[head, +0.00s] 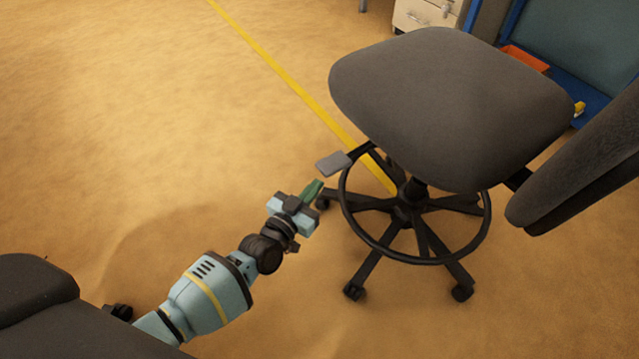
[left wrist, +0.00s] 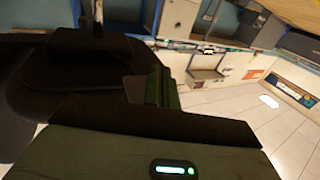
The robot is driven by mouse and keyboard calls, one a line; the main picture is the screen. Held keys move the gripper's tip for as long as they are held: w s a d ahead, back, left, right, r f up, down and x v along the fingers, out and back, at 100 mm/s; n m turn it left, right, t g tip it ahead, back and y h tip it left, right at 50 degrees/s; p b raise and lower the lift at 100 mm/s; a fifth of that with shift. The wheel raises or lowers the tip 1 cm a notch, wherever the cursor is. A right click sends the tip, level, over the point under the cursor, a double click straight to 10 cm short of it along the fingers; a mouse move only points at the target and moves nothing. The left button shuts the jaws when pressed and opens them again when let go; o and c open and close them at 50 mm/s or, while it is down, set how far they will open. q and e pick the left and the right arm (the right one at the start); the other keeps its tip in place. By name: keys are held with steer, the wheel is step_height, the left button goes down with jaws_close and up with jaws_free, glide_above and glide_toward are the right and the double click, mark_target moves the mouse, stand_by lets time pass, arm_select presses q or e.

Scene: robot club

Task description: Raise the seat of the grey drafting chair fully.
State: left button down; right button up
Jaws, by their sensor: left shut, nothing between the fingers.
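The grey drafting chair stands on the tan floor in the head view. Its seat (head: 450,105) is at the upper right, and its backrest (head: 585,165) is at the right edge. A flat grey lever paddle (head: 333,164) sticks out left from under the seat. My left gripper (head: 313,190) is shut and empty, just below and left of the paddle; whether they touch I cannot tell. In the left wrist view the green fingers (left wrist: 160,88) are close to dark chair parts (left wrist: 60,95), which hide much of the left side. My right gripper is out of view.
A black foot ring (head: 415,262) and a castered base surround the chair's column. A pale drawer cabinet (head: 412,15) and a blue-framed unit with an orange bin (head: 525,58) stand behind. A yellow line (head: 270,62) crosses the floor. Open floor lies to the left.

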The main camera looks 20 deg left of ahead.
arm_select(q)
steer(key=s+a+p, duration=0.1)
steer(key=s+a, duration=0.2)
steer(key=s, duration=0.2)
steer(key=shift+a+p, duration=0.35)
steer(key=shift+a, duration=0.05)
stand_by(0.6)
